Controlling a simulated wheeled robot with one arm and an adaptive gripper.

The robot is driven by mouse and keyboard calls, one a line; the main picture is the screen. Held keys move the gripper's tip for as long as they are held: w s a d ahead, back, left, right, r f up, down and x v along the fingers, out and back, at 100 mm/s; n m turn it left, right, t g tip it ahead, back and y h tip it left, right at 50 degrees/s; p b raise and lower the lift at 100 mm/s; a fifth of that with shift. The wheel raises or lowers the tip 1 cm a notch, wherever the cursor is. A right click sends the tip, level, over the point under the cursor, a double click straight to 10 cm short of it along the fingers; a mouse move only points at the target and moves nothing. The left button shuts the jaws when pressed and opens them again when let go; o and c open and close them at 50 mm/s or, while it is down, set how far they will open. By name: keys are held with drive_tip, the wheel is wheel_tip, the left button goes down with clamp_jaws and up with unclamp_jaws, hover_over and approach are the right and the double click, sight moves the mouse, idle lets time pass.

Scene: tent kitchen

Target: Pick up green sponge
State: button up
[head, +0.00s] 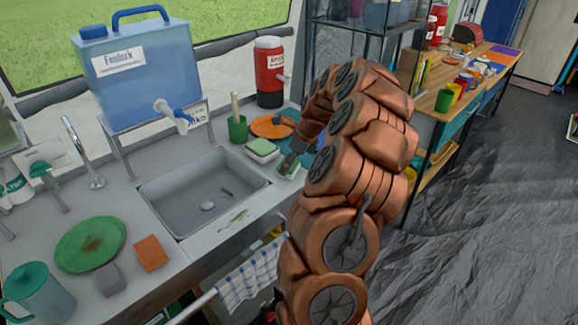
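A green-topped block with a pale lower layer (262,149), which looks like a green sponge, lies on the counter behind the right rear corner of the sink. My gripper (288,164) is small and dark, just right of that block and low over the counter by the sink's right edge. A pale greenish item (285,173) shows right at the fingertips, partly covered by them; I cannot tell what it is or whether the fingers touch it. The finger gap is too small to make out. My copper-coloured arm hides the counter further right.
The sink (203,202) lies left of my gripper with small scraps inside. An orange plate (271,126), a green cup (237,128) and a red dispenser (269,72) stand behind. A blue water tank (138,70) rises on a stand. A green plate (90,244) and orange sponge (150,253) lie front left.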

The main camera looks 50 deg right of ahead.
drive_tip(key=shift+w+a+f, duration=0.1)
drive_tip(key=shift+w+f, duration=0.1)
drive_tip(key=shift+f, duration=0.4)
drive_tip(key=c, duration=0.8)
drive_tip(key=shift+r, duration=0.1)
drive_tip(key=shift+r+b, duration=0.5)
drive_tip(key=shift+r, duration=1.1)
drive_tip(key=shift+s+a+r, duration=0.15)
drive_tip(key=s+a+b, duration=0.1)
drive_tip(key=s+a, duration=0.2)
drive_tip(key=s, duration=0.1)
drive_tip(key=s+a+r+b, duration=0.1)
drive_tip(key=s+a, duration=0.2)
drive_tip(key=s, duration=0.1)
drive_tip(key=s+a+b, duration=0.1)
drive_tip(key=s+a, duration=0.2)
drive_tip(key=s, duration=0.1)
drive_tip(key=shift+s+a+r, duration=0.2)
drive_tip(key=shift+s+a, duration=0.05)
